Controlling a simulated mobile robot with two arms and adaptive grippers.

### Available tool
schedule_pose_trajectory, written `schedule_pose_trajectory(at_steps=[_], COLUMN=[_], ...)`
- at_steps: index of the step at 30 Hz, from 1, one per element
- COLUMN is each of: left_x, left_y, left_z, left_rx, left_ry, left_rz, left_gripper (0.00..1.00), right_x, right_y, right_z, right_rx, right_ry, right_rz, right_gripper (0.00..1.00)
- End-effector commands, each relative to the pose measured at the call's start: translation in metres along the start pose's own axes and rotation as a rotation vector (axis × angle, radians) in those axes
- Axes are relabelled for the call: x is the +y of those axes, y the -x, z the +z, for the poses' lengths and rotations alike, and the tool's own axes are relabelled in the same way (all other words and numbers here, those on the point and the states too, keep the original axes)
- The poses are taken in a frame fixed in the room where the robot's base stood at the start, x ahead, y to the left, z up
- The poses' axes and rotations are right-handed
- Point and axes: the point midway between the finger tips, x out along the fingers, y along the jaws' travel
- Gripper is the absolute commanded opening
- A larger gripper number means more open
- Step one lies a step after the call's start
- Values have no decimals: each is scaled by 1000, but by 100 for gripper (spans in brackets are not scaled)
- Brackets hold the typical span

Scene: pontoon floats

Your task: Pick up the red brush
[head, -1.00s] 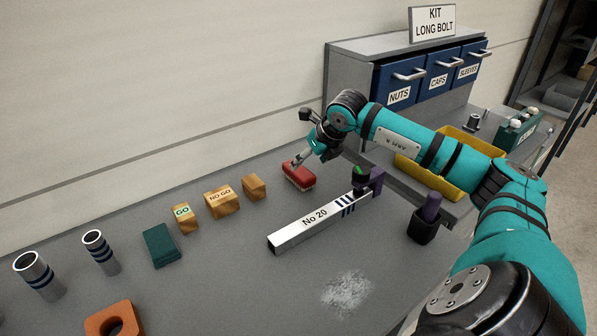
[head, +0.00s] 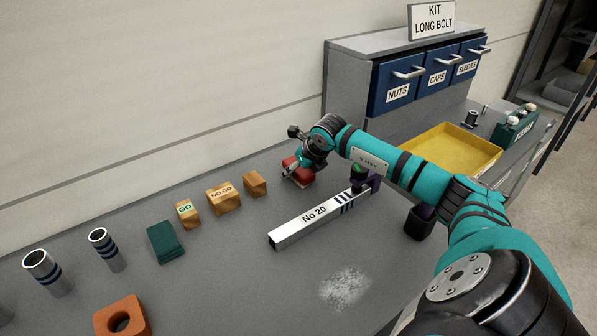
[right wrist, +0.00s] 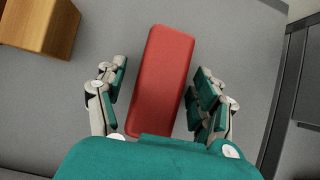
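The red brush (head: 298,171) lies on the grey bench beside the small wooden block. In the right wrist view its red back (right wrist: 162,80) runs lengthwise between the two fingers. My right gripper (head: 297,173) is down at the brush. In the right wrist view the right gripper (right wrist: 160,100) is open, with a finger on each side of the brush and visible gaps to it. The bristles are hidden under the red back there. My left gripper is in neither view.
A metal bar marked No 20 (head: 305,221) lies in front of the brush. Wooden blocks marked GO (head: 187,213) and NO GO (head: 223,198) stand to the left. The drawer cabinet (head: 345,85) and yellow tray (head: 490,158) are to the right. White powder (head: 345,287) lies on the open bench front.

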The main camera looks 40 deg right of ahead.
Motion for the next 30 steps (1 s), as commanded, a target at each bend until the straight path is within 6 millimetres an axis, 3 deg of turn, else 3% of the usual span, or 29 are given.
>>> schedule_pose_trajectory(at_steps=[2,14,23,30], left_x=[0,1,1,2], left_y=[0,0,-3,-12], left_z=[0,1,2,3], left_rx=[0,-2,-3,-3], left_ry=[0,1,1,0], left_rz=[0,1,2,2], left_gripper=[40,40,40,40], right_x=[0,0,0,0], right_y=[0,0,9,49], right_z=[0,0,6,32], right_rx=[0,0,-2,-6], right_ry=[0,0,0,1], right_rz=[0,0,0,0], right_gripper=[56,4,4,4])
